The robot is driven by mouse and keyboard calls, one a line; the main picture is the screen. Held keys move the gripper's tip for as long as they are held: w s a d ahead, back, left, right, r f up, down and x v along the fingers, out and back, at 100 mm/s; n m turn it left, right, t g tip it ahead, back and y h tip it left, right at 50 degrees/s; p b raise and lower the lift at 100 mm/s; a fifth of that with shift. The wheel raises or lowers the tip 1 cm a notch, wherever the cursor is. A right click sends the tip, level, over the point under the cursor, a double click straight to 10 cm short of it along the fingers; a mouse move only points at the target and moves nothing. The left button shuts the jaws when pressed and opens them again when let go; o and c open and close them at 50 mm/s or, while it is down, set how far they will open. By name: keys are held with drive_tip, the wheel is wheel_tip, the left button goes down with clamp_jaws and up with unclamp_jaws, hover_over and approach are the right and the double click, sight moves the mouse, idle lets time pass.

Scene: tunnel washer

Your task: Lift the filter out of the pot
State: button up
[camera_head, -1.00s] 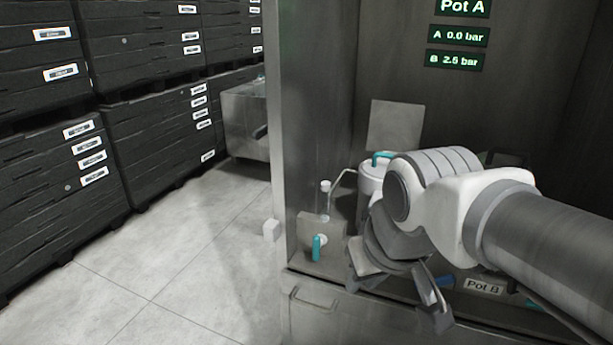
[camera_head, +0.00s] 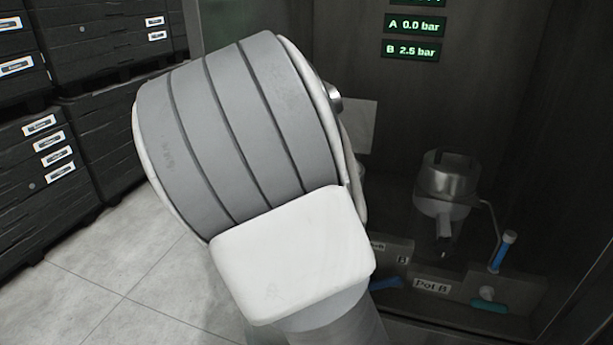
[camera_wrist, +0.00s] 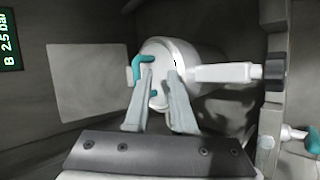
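In the wrist view my gripper (camera_wrist: 161,70) has its two fingers apart, pointing at a pale round pot (camera_wrist: 190,58). A teal hooked handle (camera_wrist: 136,70) on the pot lies just beside the left fingertip, and a smaller teal piece shows between the fingers. I cannot tell whether the fingers touch the pot. In the head view my own arm covers the gripper and nearly all of this pot. A second pot (camera_head: 447,185), grey and shiny, stands behind the "Pot B" label (camera_head: 431,285). No filter can be made out in either view.
The pressure panel (camera_head: 411,50) reads A 0.0 bar, B 2.5 bar. Black stacked crates (camera_head: 50,165) line the left, with clear floor (camera_head: 115,280) before them.

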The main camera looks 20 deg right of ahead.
drive_tip(key=shift+n+t+h, duration=0.5)
drive_tip(key=shift+n+h, duration=0.1)
drive_tip(key=shift+h, duration=0.1)
drive_tip(key=w+d, duration=0.1)
drive_tip(key=w, duration=0.1)
drive_tip(key=w+d+f, duration=0.1)
drive_tip(key=w+d+p, duration=0.1)
drive_tip(key=w+d, duration=0.1)
drive_tip(key=shift+w+d+f, duration=0.1)
drive_tip(key=shift+w+f, duration=0.15)
drive_tip(key=shift+w, duration=0.1)
clamp_jaws()
drive_tip(key=shift+r, duration=0.1)
idle(0.7)
